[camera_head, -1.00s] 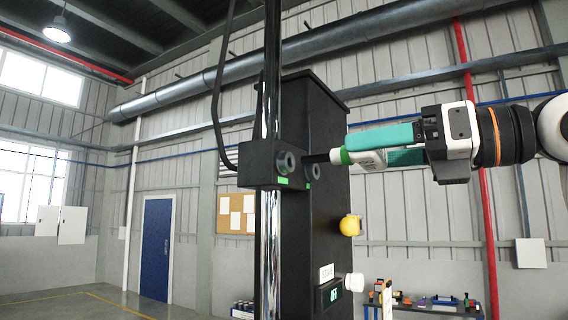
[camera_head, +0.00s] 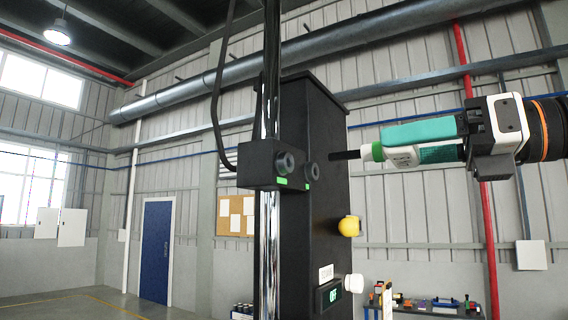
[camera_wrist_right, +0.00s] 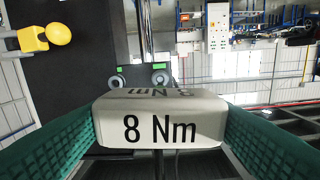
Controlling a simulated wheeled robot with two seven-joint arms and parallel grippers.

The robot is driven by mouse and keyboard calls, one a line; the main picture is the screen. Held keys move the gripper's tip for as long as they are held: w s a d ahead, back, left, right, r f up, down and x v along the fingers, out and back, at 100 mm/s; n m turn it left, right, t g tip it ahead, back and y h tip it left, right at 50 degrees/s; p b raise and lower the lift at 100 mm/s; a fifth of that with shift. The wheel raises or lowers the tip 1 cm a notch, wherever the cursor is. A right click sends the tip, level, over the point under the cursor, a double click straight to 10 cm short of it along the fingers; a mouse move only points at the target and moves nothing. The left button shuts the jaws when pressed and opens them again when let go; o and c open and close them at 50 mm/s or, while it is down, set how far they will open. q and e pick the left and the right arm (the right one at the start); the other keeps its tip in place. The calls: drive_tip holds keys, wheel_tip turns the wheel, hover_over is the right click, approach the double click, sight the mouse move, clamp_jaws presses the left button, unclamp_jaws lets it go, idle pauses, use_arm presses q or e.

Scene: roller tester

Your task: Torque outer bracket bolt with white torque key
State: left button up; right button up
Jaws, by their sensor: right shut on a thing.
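My right gripper (camera_head: 418,145) has teal fingers shut on the white torque key (camera_head: 402,156), which has a green collar and a dark shaft pointing left. In the right wrist view the key (camera_wrist_right: 160,122) reads "8 Nm" between the two teal fingers. The black bracket (camera_head: 258,165) on the chrome post carries two round dark bolts, the left one (camera_head: 285,163) and the right one (camera_head: 312,171), each with a green mark below. The shaft tip is a little right of the right bolt, apart from it. My left gripper is out of view.
A black column (camera_head: 325,220) stands behind the bracket, with a yellow knob (camera_head: 349,226), a white knob (camera_head: 354,283) and a display reading "OFF" (camera_head: 330,293). A low table (camera_head: 440,309) with small items stands at the lower right.

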drive_tip(key=shift+w+a+r+n+p, duration=0.15)
drive_tip(key=shift+n+p, duration=0.4)
drive_tip(key=shift+n, duration=0.45)
drive_tip(key=n, duration=0.2)
drive_tip(key=shift+n+p, duration=0.4)
drive_tip(key=shift+n, duration=0.5)
